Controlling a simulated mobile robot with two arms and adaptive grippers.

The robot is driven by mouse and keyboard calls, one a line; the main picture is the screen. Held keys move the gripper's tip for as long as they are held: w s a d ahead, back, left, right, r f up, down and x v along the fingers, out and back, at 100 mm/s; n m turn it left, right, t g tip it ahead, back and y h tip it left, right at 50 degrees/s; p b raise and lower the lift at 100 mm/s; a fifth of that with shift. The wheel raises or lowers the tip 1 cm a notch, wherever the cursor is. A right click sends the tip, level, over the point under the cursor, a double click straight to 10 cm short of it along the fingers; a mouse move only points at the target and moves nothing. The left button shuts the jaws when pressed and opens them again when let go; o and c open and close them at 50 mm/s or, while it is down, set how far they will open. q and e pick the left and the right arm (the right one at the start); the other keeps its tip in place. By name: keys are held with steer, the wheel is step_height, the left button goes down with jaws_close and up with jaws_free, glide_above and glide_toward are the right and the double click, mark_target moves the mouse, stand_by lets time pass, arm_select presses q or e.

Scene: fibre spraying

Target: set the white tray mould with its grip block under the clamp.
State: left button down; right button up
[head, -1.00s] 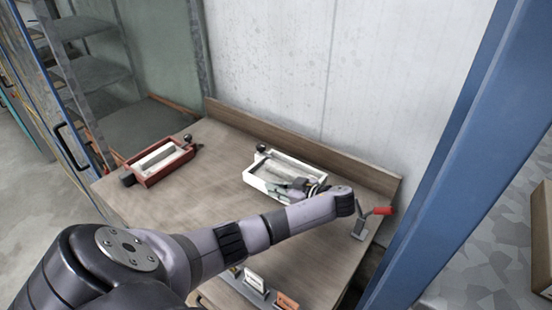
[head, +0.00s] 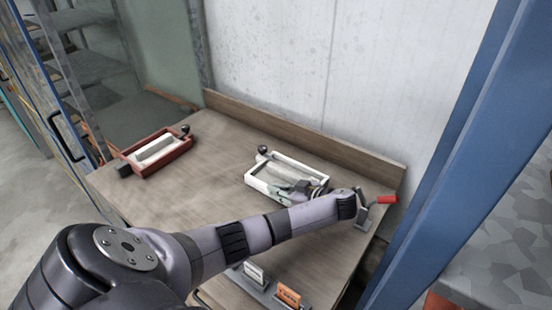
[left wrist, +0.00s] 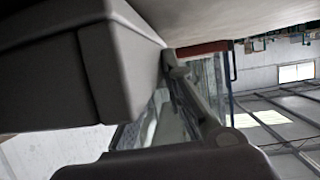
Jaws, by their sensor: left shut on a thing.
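The white tray mould (head: 257,187) is a rectangular frame with a pale panel inside and a dark round knob at its back left corner. In the head view it is in the back right part of the workbench. My left gripper (head: 302,187) is shut at its right end, on the grip block, which is mostly hidden by the fingers. I cannot tell if the tray touches the bench. The clamp (head: 364,215), with a red handle (head: 387,199), stands just right of my wrist, partly hidden. The left wrist view shows close grey gripper parts (left wrist: 180,85). My right gripper is not in view.
A red tray mould (head: 178,154) lies at the bench's left. A small rack with white and orange cards (head: 288,295) is at the front edge. A wooden backboard (head: 300,130) runs along the wall. A blue post (head: 450,150) stands right. The bench middle is clear.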

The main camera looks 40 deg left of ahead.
arm_select(q)
steer(key=shift+w+d+r+b, duration=0.1)
steer(key=shift+w+d+b, duration=0.1)
steer(key=shift+d, duration=1.35)
steer(key=shift+w+d+r+b, duration=0.1)
steer(key=shift+w+d+b, duration=0.1)
steer(key=shift+d, duration=1.3)
steer(key=shift+f, duration=0.1)
steer(key=c, duration=1.7)
jaws_free()
steer(key=shift+s+d, duration=0.1)
steer(key=shift+o, duration=0.5)
steer(key=shift+f, duration=0.1)
